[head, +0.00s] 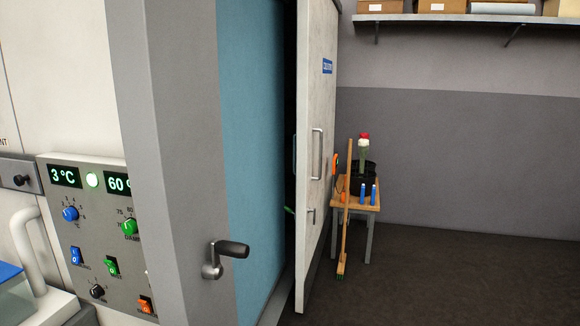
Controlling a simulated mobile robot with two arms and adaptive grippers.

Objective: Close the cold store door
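The cold store door (318,80) is a pale panel with a small blue sign and a vertical metal handle (316,153). It stands open, seen at a steep angle, with a dark gap on its left side. The grey door frame (182,130) and a blue surface (252,130) lie to the left of the gap. A bit of green (289,210) shows in the gap; I cannot tell what it is. Neither of my grippers is in view.
A lever with a black grip (232,249) sticks out from the frame. A control panel (100,235) is at the left. Beyond the door are a small wooden stool (370,207) with items on it, a leaning broom (345,225) and a wall shelf (450,18). The floor at right is clear.

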